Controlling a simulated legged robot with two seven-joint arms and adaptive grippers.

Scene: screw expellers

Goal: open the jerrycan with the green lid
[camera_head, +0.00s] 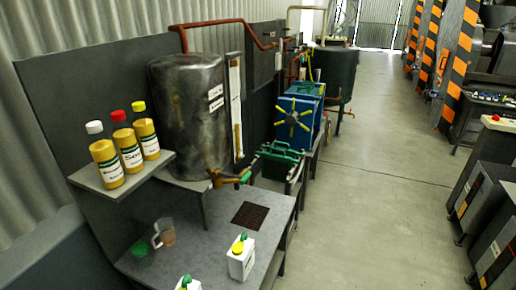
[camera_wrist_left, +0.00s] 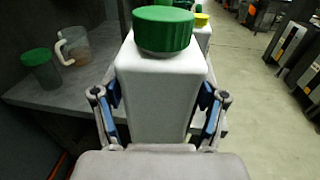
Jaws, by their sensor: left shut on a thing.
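The white jerrycan (camera_wrist_left: 158,92) with the green lid (camera_wrist_left: 163,29) fills the middle of the left wrist view, upright. The lid sits on its top. In the head view only the top of this jerrycan (camera_head: 187,284) shows at the bottom edge. My left gripper (camera_wrist_left: 160,105) is shut on the jerrycan's body, one finger on each side, below the lid. The left gripper is out of the head view. My right gripper is in neither view.
A second white jerrycan (camera_head: 241,262) with a yellow lid (camera_head: 238,248) stands farther back on the grey bench (camera_head: 200,257). A clear jug (camera_head: 165,236) and a green-lidded jar (camera_head: 141,257) are at the left. Several yellow bottles (camera_head: 130,154) stand on the shelf.

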